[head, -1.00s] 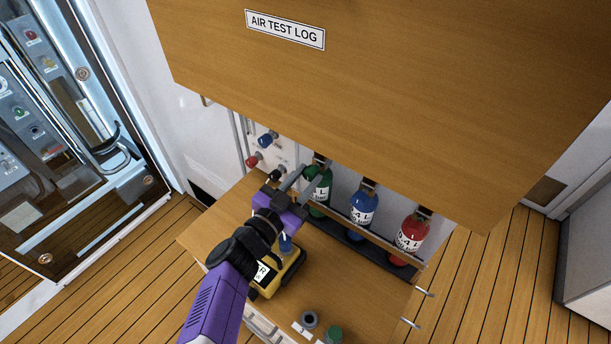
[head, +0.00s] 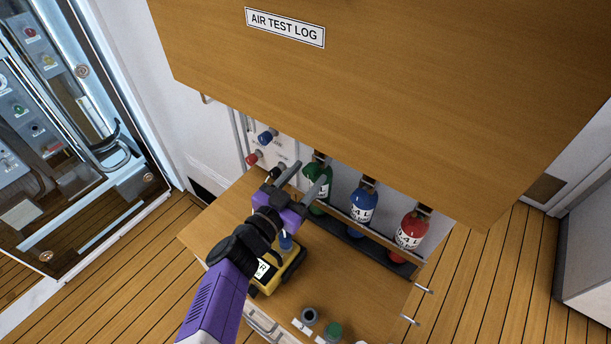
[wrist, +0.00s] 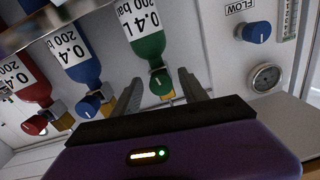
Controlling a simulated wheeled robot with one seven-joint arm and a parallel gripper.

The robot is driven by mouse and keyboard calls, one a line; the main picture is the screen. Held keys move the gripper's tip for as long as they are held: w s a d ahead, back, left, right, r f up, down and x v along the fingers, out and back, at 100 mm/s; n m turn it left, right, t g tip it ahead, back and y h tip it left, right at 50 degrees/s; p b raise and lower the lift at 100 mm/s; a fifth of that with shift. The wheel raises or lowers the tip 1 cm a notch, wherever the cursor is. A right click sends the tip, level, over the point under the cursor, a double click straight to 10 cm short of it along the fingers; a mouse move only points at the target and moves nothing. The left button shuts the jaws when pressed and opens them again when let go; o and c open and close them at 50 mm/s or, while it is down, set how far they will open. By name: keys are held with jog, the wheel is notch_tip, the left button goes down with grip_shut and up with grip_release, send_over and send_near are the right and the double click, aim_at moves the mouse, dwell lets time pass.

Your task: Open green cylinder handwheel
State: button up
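The green cylinder (head: 316,186) stands at the left of a row of three, below the wooden board. In the wrist view the green cylinder (wrist: 145,35) appears upside down, and its green handwheel (wrist: 161,82) lies beyond and between my fingertips. My gripper (head: 313,171) is open in front of the green cylinder, its two fingers pointing toward it. In the wrist view my gripper (wrist: 159,78) shows a gap between each finger and the handwheel. I cannot tell how far the handwheel reaches between the fingers.
A blue cylinder (head: 363,207) and a red cylinder (head: 410,236) stand to the right. The wooden board (head: 400,100) overhangs them. A yellow device (head: 290,270) sits on the wooden counter (head: 345,285) under my arm. Blue (head: 267,136) and red knobs (head: 253,159) are at left.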

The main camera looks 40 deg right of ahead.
jog(key=b+v, duration=0.2)
jog(key=v, duration=0.5)
jog(key=shift+a+b, duration=0.3)
jog(key=shift+a, duration=0.1)
jog(key=shift+s, duration=0.1)
